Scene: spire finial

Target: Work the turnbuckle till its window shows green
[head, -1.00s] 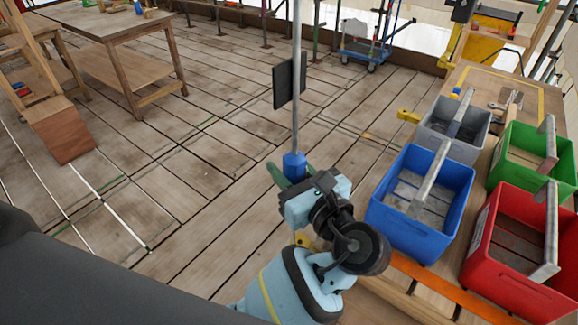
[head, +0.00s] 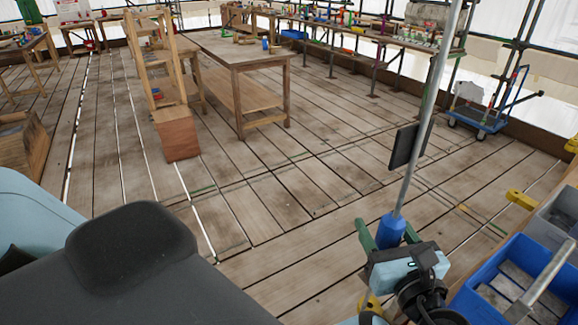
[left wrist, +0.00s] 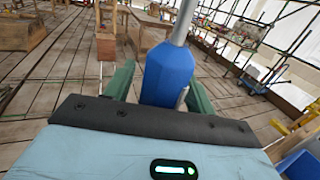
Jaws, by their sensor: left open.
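A thin grey rod (head: 425,110) rises at a slight tilt in the head view, with a blue sleeve-like body (head: 391,231), seemingly the turnbuckle, at its lower end. My left gripper (head: 388,236) is open, with its green fingers on either side of the blue body. In the left wrist view the blue body (left wrist: 168,75) stands between the spread fingers, with a gap at the left finger. A small grey upright piece shows at its right side. No window or green mark shows on the blue body. My right gripper is out of view.
A dark flat panel (head: 410,145) is by the rod above the gripper. A blue bin (head: 490,290) and a grey bin (head: 555,225) stand at the right.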

